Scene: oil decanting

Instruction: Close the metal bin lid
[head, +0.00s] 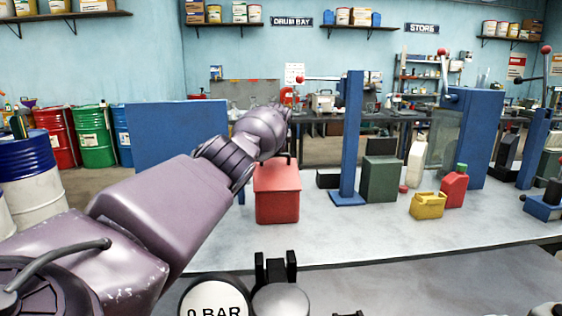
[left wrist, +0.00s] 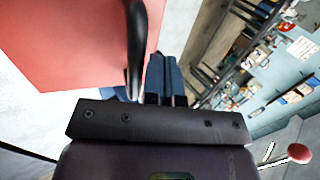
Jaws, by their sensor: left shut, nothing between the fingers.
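The red metal bin (head: 277,205) stands on the grey bench in the head view, left of the blue post. Its top carries a dark handle, but my arm overlaps that area, and I cannot tell whether the lid is fully down. In the left wrist view a large red panel (left wrist: 70,45) of the bin fills the upper left, with the black handle (left wrist: 135,40) along its right edge. My left gripper (left wrist: 166,58) is shut and empty, close beside that handle; I cannot tell whether they touch. In the head view my forearm and wrist hide its fingers.
A blue post (head: 351,135) and a dark green box (head: 381,180) stand right of the bin. Farther right are a yellow container (head: 428,206), a red can (head: 454,190) and a cream bottle (head: 416,160). The front of the bench is mostly clear.

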